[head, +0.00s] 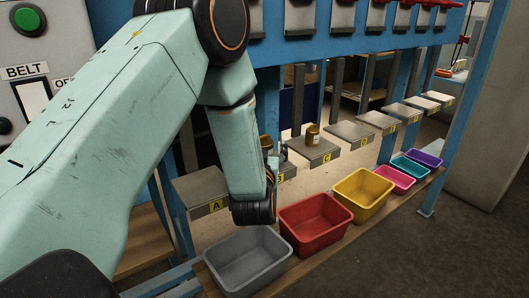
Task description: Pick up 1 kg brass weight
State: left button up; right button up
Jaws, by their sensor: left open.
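A small brass weight (313,135) stands upright on the grey platform marked C (322,151). Another small brass-coloured piece (266,142) shows at platform B, partly hidden by my left arm. No mass marking can be read on either. My left gripper (275,160) is mostly hidden behind its own wrist, close to platform B and the brass-coloured piece there. It is open. Whether it touches that piece cannot be told. My right gripper is not in view.
Platform A (200,187) is empty, and more platforms run to the right. Below stand a grey bin (247,262), a red bin (316,222), a yellow bin (362,193) and several smaller ones on a wooden shelf. A blue post (447,150) stands at right.

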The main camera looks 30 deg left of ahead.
pick_arm(q)
jog(key=shift+w+a, duration=0.15)
jog(key=shift+a, duration=0.1)
jog(key=shift+c, duration=0.6)
jog(key=shift+d, duration=0.1)
jog(key=c, duration=0.4)
grip_shut()
jog(key=shift+w+r, duration=0.15)
